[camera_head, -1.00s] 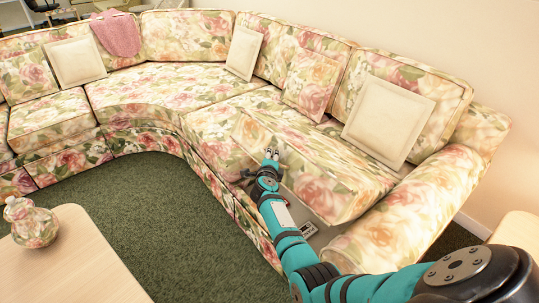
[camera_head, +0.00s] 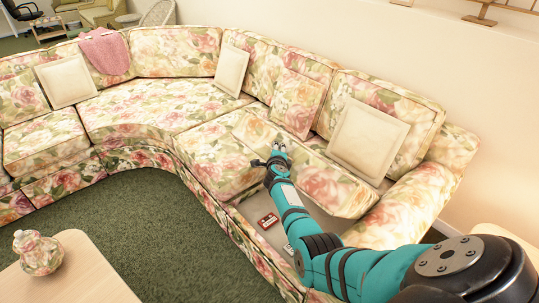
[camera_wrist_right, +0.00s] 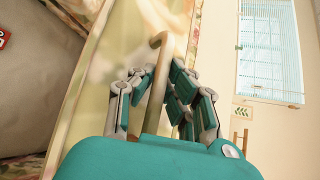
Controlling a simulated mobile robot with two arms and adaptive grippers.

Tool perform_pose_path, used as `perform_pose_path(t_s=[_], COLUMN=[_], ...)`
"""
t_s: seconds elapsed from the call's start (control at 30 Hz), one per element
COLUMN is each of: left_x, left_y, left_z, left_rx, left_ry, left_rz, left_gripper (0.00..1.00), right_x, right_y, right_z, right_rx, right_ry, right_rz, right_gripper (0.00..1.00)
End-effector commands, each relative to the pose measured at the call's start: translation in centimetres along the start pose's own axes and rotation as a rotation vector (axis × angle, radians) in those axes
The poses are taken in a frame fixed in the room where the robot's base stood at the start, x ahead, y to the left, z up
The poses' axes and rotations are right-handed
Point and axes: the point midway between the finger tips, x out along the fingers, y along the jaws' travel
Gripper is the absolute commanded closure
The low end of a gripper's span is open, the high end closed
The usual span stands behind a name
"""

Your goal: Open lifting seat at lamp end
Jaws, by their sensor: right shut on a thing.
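The lifting seat (camera_head: 331,186) is the floral cushion at the near right end of the sofa, beside the right armrest. It is tilted up, with its front edge raised. A grey storage space (camera_head: 250,207) shows below it. My right gripper (camera_head: 279,150) is at the raised front of the seat. In the right wrist view the gripper (camera_wrist_right: 158,80) is shut on a tan strap-like handle (camera_wrist_right: 163,45), with the seat's pale edge beside it. My left gripper is out of view. No lamp is visible.
A red box (camera_head: 268,220) lies in the storage space, with a pale item (camera_head: 288,249) near my arm. A wooden table (camera_head: 65,275) with a floral jar (camera_head: 39,253) stands at lower left. Green carpet (camera_head: 150,220) is clear between. Cream pillows (camera_head: 368,140) rest against the backrest.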

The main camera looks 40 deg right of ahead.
Motion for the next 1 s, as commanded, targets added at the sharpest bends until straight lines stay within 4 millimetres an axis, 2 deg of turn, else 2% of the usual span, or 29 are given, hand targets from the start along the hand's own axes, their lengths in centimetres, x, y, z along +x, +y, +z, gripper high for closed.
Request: perform_pose_path(t_s=[0.03, 0.1, 0.4, 0.6, 1.0], left_x=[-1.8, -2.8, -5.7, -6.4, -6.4], left_y=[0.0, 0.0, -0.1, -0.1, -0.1], left_z=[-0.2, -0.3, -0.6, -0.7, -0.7], left_rx=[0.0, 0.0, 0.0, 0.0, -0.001], left_ry=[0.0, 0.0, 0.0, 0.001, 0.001], left_rz=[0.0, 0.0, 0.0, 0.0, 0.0], left_gripper=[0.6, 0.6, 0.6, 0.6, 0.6], right_x=[0.1, 0.4, 1.5, 1.9, 2.0], right_y=[-2.1, -3.7, -8.2, -9.4, -9.6], right_z=[-0.3, -0.7, -2.1, -2.6, -2.6], right_rx=[-0.006, -0.005, -0.005, -0.003, -0.002], right_ry=[0.006, 0.006, 0.003, 0.002, 0.0], right_rz=[0.0, -0.001, 0.001, 0.002, 0.001], right_gripper=[1.0, 1.0, 1.0, 1.0, 1.0])
